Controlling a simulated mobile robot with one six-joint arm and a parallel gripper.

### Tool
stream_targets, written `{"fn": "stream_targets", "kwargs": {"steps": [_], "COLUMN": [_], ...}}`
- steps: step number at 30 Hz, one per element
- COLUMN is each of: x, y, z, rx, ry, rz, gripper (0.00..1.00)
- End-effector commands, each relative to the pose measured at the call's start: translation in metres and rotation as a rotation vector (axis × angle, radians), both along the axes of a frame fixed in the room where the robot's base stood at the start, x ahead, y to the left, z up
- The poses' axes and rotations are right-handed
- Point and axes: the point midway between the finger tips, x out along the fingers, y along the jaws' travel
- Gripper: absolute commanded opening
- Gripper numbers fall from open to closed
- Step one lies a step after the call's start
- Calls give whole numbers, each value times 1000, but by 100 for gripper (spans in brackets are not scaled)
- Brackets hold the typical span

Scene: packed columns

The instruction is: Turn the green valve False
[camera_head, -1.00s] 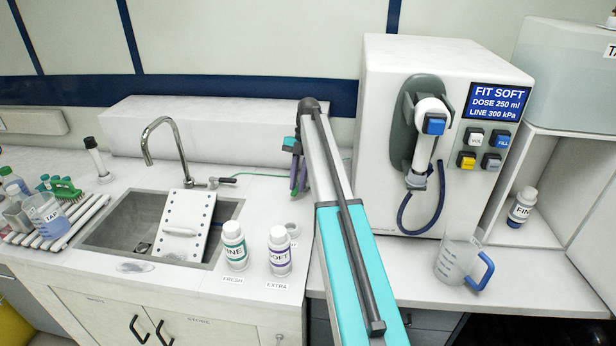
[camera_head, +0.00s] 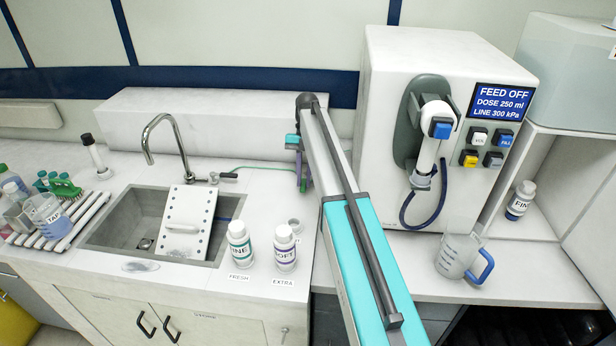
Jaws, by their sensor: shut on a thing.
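My gripper (camera_head: 302,183) is at the end of my arm, pointing down behind the right end of the counter. Its fingers are small in the picture and shut at the end of a thin green line (camera_head: 262,168). The green valve there is mostly hidden by the fingers, so its handle angle cannot be told. The white machine's display (camera_head: 501,102) reads "FEED OFF, DOSE 250 ml, LINE 300 kPa".
Two labelled white bottles, one (camera_head: 239,243) at left and one (camera_head: 284,247) at right, stand in front of my gripper. The sink (camera_head: 123,228) with its tap (camera_head: 165,135) is to the left. A clear jug (camera_head: 456,256) stands below the white machine (camera_head: 400,55).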

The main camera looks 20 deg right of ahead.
Motion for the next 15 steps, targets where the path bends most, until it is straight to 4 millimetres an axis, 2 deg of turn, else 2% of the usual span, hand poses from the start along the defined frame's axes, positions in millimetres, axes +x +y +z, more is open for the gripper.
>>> {"fn": "stream_targets", "kwargs": {"steps": [1, 9, 10, 12, 13, 15], "x": [-5, -5, -5, -5, -4, -3], "y": [-3, 4, 4, 5, 6, 7], "z": [-2, -3, -3, -3, -3, -2], "rx": [-8, -8, -9, -8, -7, -6], "ry": [15, 15, 15, 16, 15, 13], "rz": [1, 10, 11, 12, 13, 13], "gripper": [0, 0, 17, 29, 34, 34]}}
